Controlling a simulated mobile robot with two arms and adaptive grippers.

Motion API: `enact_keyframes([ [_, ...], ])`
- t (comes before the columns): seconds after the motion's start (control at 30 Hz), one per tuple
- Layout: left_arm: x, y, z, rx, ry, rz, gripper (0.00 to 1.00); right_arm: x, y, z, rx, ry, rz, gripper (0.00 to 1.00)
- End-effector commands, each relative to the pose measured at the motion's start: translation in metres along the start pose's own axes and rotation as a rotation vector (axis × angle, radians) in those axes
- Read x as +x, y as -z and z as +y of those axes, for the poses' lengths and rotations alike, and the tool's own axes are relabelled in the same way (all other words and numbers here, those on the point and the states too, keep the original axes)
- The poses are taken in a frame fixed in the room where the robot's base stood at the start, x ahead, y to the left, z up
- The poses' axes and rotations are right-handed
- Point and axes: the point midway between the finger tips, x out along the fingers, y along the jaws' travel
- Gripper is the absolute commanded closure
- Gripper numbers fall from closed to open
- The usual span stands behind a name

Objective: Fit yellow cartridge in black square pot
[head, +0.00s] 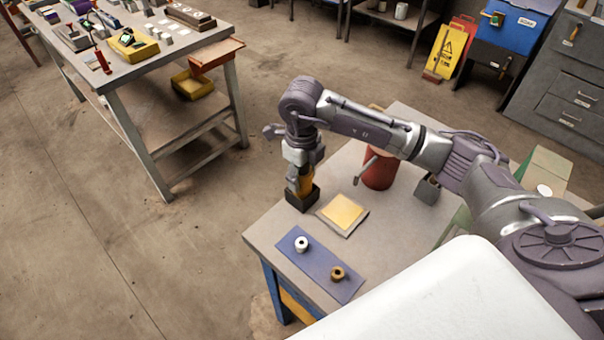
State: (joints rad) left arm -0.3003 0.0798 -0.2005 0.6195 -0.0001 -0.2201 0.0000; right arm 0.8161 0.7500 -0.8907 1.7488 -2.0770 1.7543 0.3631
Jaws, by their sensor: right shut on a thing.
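The yellow cartridge (306,185) is upright in the grip of my right gripper (301,178), which is shut on it. The black square pot (302,200) stands near the left edge of the near table, directly below the gripper. The cartridge's lower end is at the pot's mouth. How deep it sits is too small to tell, and the gripper covers part of the cartridge. My left gripper is not in view.
On the near table (280,225) are a tray with a yellow pad (342,210), a blue mat (319,263) with a white spool (301,244) and a brown spool (338,273), a red can (379,172) and a grey container (427,190). A cluttered bench (135,75) stands at upper left.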

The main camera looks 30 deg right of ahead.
Motion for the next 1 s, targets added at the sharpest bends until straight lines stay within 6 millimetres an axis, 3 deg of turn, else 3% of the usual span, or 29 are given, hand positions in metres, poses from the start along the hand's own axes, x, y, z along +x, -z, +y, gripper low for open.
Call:
enact_keyframes([
  [0.23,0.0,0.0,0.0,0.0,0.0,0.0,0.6,-0.001,0.0,0.0,0.0,0.0,-0.002,1.0],
  [0.27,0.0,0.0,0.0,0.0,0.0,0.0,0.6,-0.001,0.0,0.0,0.0,0.0,-0.002,0.5],
  [0.43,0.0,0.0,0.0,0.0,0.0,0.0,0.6,0.0,0.0,0.0,0.0,0.0,-0.001,0.22],
  [0.77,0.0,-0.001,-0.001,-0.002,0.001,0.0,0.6,-0.001,0.0,0.0,0.0,0.0,0.001,0.22],
  [1.0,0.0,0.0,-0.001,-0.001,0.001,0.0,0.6,-0.034,-0.001,-0.001,0.0,0.001,-0.004,0.22],
])
